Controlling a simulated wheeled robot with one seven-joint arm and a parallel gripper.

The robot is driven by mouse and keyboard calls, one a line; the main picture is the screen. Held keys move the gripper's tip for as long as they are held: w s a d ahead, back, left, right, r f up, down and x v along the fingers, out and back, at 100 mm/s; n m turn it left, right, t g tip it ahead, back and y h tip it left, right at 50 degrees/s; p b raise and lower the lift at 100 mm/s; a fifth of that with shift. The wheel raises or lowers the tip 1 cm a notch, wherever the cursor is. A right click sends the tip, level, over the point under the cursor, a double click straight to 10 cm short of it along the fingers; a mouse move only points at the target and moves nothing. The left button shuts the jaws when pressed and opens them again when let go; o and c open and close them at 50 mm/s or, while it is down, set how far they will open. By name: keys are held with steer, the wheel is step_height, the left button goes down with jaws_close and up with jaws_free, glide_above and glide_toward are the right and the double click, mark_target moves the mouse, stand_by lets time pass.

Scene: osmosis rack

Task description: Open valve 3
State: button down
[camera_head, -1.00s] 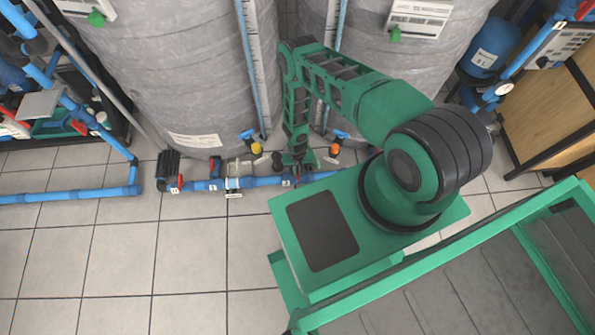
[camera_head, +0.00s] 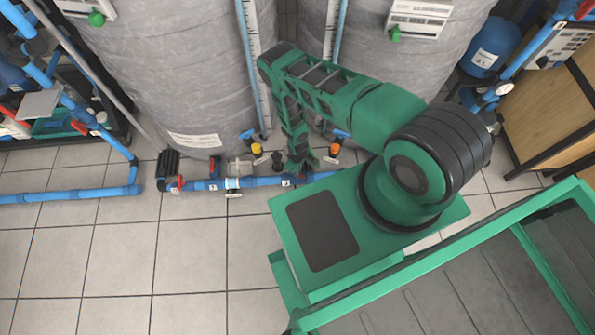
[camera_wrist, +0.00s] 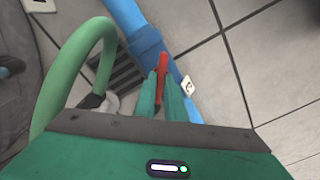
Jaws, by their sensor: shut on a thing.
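A red valve handle (camera_wrist: 161,68) shows in the wrist view, on a blue pipe (camera_wrist: 128,18) low over the tiled floor. My gripper (camera_wrist: 166,84) is shut on this handle, with one green finger on each side. A small white tag (camera_wrist: 187,85) with a dark mark sits on the pipe just right of the fingers; I cannot read its number for sure. In the head view my gripper (camera_head: 302,168) is down at the blue floor pipe (camera_head: 262,182), and the handle is hidden by my arm.
Two large grey wrapped tanks (camera_head: 180,75) stand behind the pipe. A dark pipe end (camera_head: 169,168) lies left. The tiled floor (camera_head: 120,260) at the front left is clear.

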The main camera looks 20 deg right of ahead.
steer(key=n, duration=0.4)
steer(key=shift+n, duration=1.8)
steer(key=c, duration=1.8)
jaws_free()
step_height(320, 180, up, 11)
steer(key=shift+f, duration=0.15)
